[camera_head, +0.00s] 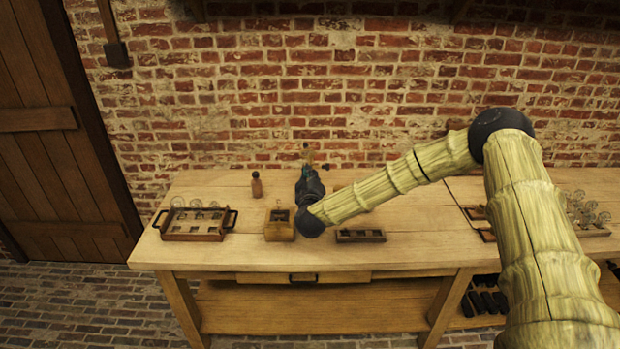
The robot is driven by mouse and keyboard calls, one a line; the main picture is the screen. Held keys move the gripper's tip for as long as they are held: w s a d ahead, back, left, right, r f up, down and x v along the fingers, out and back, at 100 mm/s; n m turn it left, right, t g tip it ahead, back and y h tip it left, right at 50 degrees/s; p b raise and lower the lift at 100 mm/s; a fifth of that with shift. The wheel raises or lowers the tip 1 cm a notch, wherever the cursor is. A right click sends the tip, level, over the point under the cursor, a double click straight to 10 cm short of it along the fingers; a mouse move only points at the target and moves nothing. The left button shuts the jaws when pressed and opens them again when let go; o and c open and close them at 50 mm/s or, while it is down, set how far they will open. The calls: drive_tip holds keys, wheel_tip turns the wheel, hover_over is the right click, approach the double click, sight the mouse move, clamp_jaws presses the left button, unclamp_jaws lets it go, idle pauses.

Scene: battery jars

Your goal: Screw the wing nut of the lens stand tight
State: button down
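My gripper (308,178) is over the middle of the wooden workbench, at the end of my arm. It is dark and small in the view, and its fingers cannot be made out. A slim upright thing with brownish and bluish parts (307,153) shows just beyond it, against the brick wall. This may be the lens stand, but I cannot tell for sure. No wing nut can be made out. My gripper and wrist hide the area around its base, and I cannot tell whether they touch it.
The workbench (420,250) holds a handled tray (192,236) with glass pieces, a brown bottle (257,185), a small wooden box (278,231) and a low dark rack (360,236). Glassware (585,210) stands at the right. The brick wall (240,90) closes off the back.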

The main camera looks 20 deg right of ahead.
drive_tip(key=shift+d+r+m+b, duration=0.1)
drive_tip(key=shift+m+b, duration=1.4)
drive_tip(key=shift+b, duration=1.4)
drive_tip(key=m+b, duration=1.6)
drive_tip(key=b, duration=0.1)
drive_tip(key=d+f+m+b, duration=0.1)
drive_tip(key=m+b, duration=0.6)
drive_tip(key=b, duration=0.1)
drive_tip(key=shift+s+d+m, duration=0.1)
drive_tip(key=shift+s+m, duration=0.05)
drive_tip(key=shift+m, duration=0.25)
drive_tip(key=shift+b, duration=0.3)
drive_tip(key=c, duration=1.7)
unclamp_jaws()
drive_tip(key=shift+d, duration=0.1)
drive_tip(key=shift+r, duration=0.1)
